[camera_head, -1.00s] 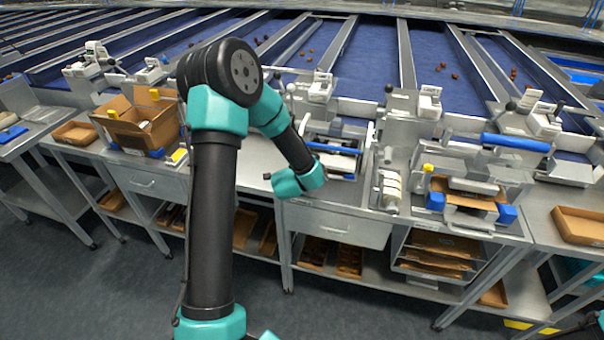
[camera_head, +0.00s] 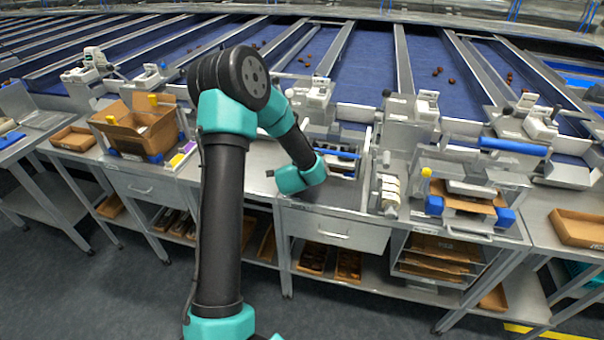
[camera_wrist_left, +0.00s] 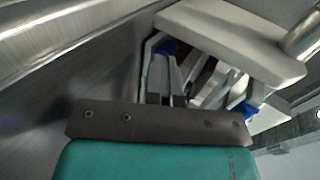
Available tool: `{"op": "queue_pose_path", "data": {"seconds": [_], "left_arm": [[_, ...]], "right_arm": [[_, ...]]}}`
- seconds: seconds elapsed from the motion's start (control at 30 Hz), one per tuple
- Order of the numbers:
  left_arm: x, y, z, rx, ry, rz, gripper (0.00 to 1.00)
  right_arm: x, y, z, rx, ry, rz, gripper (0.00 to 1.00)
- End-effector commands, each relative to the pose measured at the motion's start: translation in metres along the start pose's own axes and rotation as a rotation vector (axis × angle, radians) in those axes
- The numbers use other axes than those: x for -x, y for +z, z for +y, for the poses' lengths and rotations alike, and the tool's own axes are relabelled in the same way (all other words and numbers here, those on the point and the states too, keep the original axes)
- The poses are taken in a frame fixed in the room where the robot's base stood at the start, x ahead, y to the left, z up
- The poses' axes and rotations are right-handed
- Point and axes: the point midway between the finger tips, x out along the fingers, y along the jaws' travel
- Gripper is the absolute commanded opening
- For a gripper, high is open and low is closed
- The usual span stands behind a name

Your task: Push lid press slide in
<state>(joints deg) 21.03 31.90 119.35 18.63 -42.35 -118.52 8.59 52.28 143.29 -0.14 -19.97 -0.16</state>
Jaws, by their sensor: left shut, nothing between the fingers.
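My left arm reaches over the bench in the head view, and its teal wrist (camera_head: 300,177) is beside the middle station (camera_head: 340,158), which has a blue bar across it. The arm hides part of that station. In the left wrist view my left gripper (camera_wrist_left: 166,98) is shut and empty. Its fingers point toward a fixture with a pale flat plate (camera_wrist_left: 230,42) and small blue blocks (camera_wrist_left: 166,47). I cannot tell from this view whether the fingers touch it. Which part is the lid press slide is not clear. My right gripper is not in view.
An open cardboard box (camera_head: 137,130) stands at left. At right a station with blue corner blocks (camera_head: 505,216) holds a carton; a roll dispenser (camera_head: 389,190) stands beside it. A metal rod (camera_wrist_left: 303,38) adjoins the plate. Bare bench top (camera_head: 235,180) lies left of the wrist.

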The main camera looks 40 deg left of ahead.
Motion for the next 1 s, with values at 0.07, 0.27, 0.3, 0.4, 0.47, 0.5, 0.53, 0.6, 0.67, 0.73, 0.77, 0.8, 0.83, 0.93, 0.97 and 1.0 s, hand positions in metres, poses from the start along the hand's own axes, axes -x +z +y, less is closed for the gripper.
{"op": "queue_pose_path", "data": {"seconds": [0.07,0.27,0.3,0.4,0.47,0.5,0.53,0.6,0.67,0.73,0.77,0.8,0.83,0.93,0.97,1.0], "left_arm": [[0.001,0.000,-0.001,-0.001,-0.007,0.000,0.00],[0.022,-0.005,0.012,-0.005,-0.001,0.007,0.00],[0.028,-0.007,0.015,-0.006,0.000,0.009,0.00],[0.047,-0.008,0.017,-0.006,-0.002,0.011,0.00],[0.059,-0.008,0.017,-0.006,-0.002,0.011,0.00],[0.067,-0.008,0.017,-0.005,-0.001,0.011,0.00],[0.073,-0.008,0.018,-0.005,-0.001,0.010,0.00],[0.086,-0.008,0.018,-0.005,-0.001,0.010,0.00],[0.097,-0.008,0.017,-0.006,-0.002,0.011,0.00],[0.109,-0.008,0.018,-0.006,-0.001,0.011,0.00],[0.114,-0.008,0.018,-0.006,0.000,0.011,0.00],[0.119,-0.008,0.018,-0.005,0.000,0.010,0.00],[0.122,-0.007,0.018,-0.005,0.000,0.010,0.00],[0.130,-0.007,0.018,-0.006,0.001,0.010,0.00],[0.132,-0.007,0.018,-0.006,0.000,0.010,0.00],[0.133,-0.007,0.018,-0.006,0.000,0.010,0.00]], "right_arm": [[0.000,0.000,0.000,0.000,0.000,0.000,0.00],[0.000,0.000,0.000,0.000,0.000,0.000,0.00],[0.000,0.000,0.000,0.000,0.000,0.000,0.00],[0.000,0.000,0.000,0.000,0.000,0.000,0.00],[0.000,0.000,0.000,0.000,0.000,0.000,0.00],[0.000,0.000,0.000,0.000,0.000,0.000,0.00],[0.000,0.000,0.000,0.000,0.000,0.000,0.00],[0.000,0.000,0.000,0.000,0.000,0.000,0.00],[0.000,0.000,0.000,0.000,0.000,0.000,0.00],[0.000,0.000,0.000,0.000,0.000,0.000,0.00],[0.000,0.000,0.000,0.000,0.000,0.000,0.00],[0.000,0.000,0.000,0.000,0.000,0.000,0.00],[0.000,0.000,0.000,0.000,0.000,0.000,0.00],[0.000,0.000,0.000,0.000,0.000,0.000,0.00],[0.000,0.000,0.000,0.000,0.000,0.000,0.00],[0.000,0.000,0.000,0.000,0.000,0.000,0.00]]}}
